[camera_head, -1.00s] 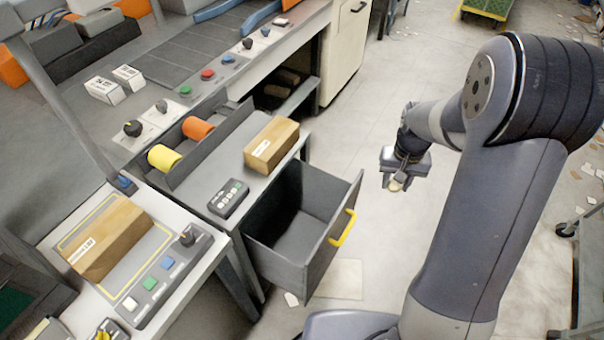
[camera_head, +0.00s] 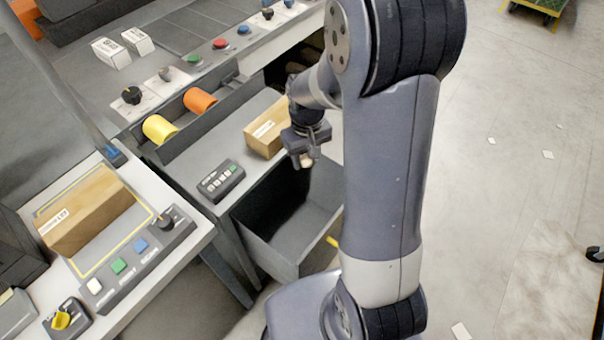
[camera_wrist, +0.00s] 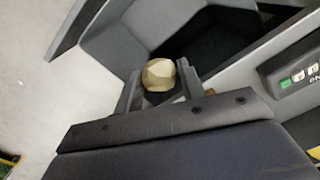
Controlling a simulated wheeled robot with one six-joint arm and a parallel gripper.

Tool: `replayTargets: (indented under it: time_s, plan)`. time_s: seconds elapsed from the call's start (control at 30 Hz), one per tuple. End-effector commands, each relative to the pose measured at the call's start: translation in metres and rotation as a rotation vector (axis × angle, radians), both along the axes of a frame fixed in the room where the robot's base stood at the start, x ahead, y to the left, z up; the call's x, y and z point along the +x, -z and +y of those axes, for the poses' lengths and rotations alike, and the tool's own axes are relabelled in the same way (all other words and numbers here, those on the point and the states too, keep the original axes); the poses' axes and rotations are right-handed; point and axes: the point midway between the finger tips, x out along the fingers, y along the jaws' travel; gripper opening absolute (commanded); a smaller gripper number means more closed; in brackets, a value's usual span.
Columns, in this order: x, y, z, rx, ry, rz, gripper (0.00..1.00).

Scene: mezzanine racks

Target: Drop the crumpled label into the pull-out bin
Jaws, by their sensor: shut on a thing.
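The crumpled label (camera_wrist: 159,75) is a small pale beige wad between my gripper's fingers in the wrist view. My gripper (camera_head: 306,158) is shut on it, and the wad (camera_head: 306,161) shows small below the fingers in the head view. The pull-out bin (camera_head: 268,250) is a grey open drawer under the bench, pulled out. My gripper is above the bin's far part, close to the bench edge. In the wrist view the bin's walls (camera_wrist: 105,45) and dark inside lie beyond the label. My arm hides the bin's right side and most of its yellow handle (camera_head: 333,241).
A cardboard box (camera_head: 266,130) stands on the bench beside my gripper. A button box (camera_head: 221,181) lies nearer on the same bench. Yellow (camera_head: 159,129) and orange (camera_head: 200,101) rolls sit in a tray behind. The floor at right is mostly clear, with paper scraps.

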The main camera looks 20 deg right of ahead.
Motion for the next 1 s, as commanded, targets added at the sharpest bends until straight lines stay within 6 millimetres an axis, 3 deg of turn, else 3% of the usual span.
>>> replayTargets:
  time_s: [0.03, 0.37, 0.73, 1.0]
  plan:
    - [-0.004, 0.012, 0.0, 0.0, -0.019, 0.0, 0.17]
    - [-0.012, 0.026, 0.0, 0.0, -0.058, 0.0, 0.17]
    - [-0.012, 0.069, 0.0, 0.0, -0.056, 0.001, 0.17]
    - [-0.012, 0.076, 0.0, 0.0, -0.056, -0.001, 0.17]
